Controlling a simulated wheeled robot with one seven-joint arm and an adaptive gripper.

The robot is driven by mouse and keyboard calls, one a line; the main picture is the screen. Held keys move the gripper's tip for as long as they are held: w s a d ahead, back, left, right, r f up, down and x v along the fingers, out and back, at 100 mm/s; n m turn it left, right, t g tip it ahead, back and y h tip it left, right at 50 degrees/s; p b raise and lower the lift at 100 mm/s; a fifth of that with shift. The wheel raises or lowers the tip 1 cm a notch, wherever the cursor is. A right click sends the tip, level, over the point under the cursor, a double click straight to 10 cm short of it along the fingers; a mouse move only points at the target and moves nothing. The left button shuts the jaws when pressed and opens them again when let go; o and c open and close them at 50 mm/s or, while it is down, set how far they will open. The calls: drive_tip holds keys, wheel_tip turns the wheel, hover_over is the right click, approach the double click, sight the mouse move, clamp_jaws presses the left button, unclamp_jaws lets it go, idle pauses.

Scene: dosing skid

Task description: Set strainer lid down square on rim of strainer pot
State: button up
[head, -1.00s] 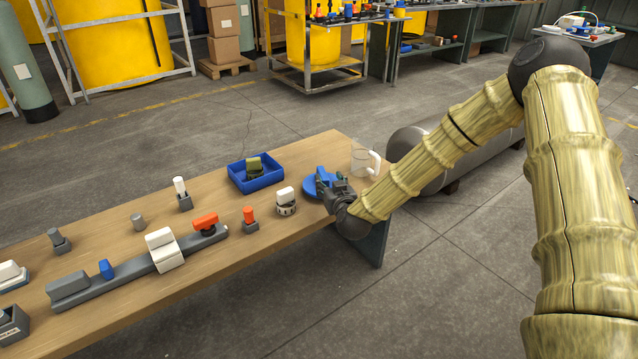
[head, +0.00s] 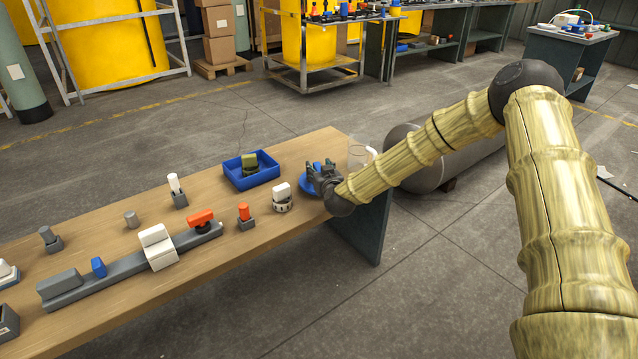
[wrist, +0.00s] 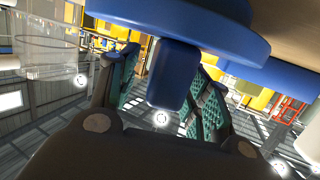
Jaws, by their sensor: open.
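The blue strainer lid (wrist: 170,35) is a round disc with a block-shaped knob (wrist: 172,75), seen upside down in the wrist view. I cannot tell whether the lid sits square on a rim. My gripper (wrist: 165,95) is open, with its green-padded fingers on either side of the knob and gaps showing. In the head view my gripper (head: 322,172) is over the far right of the bench, hiding most of the blue disc (head: 307,186).
A clear jug (head: 358,155) with a white handle stands just behind my gripper. A blue tray (head: 236,184) holding a green block and a white-topped fitting (head: 282,193) stand to the left. A grey rail (head: 125,272) with fittings lies along the front of the wooden bench (head: 300,148).

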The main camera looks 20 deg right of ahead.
clamp_jaws()
drive_tip(key=shift+r, duration=0.1)
